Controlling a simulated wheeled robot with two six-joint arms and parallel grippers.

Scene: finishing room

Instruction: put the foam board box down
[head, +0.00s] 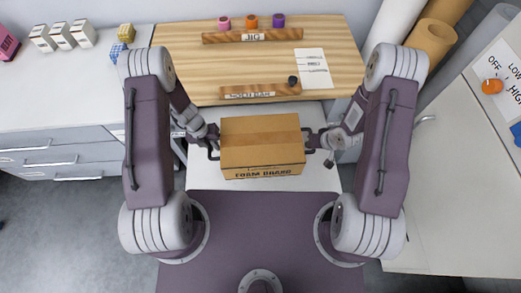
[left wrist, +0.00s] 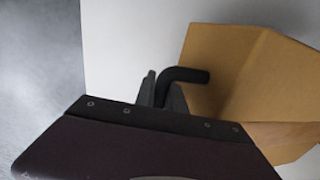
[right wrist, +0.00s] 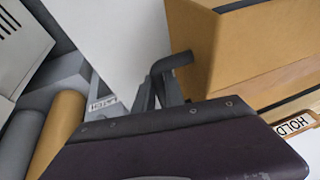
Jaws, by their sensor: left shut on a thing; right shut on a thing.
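The foam board box (head: 262,140) is a brown carton with dark lettering on its near side. It is between my two grippers, in front of the wooden bench, over a white surface. My left gripper (head: 212,146) is shut on a dark handle at the box's left side. My right gripper (head: 314,140) is shut on a dark handle at its right side. In the left wrist view the box (left wrist: 235,75) and the bent handle show beyond the fingers. The right wrist view shows the box (right wrist: 235,50) likewise. Whether its underside touches the white surface is hard to tell.
The wooden bench (head: 180,60) behind holds a strip labelled JIG (head: 252,36), another wooden bar (head: 260,91), a paper sheet (head: 313,68) and pink, orange and purple spools. A white counter (head: 60,95) is at left. Brown rolls (head: 430,40) stand at right.

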